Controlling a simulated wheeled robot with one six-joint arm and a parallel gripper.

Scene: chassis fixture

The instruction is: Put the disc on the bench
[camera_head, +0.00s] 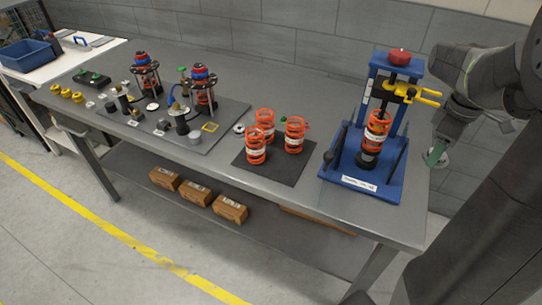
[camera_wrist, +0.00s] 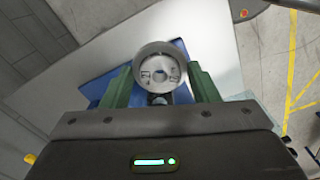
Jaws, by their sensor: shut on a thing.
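The disc (camera_wrist: 160,70) is round, silver and has marks and a dark centre on its face. It sits between the two green fingers of my gripper (camera_wrist: 160,84) in the wrist view, which are shut on it. In the head view my gripper (camera_head: 437,154) is at the right, just past the right end of the grey bench (camera_head: 300,205) and beside the blue press. The disc shows there as a small pale edge (camera_head: 438,165) at the fingertips, partly hidden. It looks held clear of the bench top.
The blue press (camera_head: 362,170) holds an orange spring at the bench's right end. Several orange springs (camera_head: 256,150) stand on a dark mat left of it. Fixtures and small parts fill the left half. The front strip of the bench is bare. Boxes (camera_head: 230,208) lie on the shelf below.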

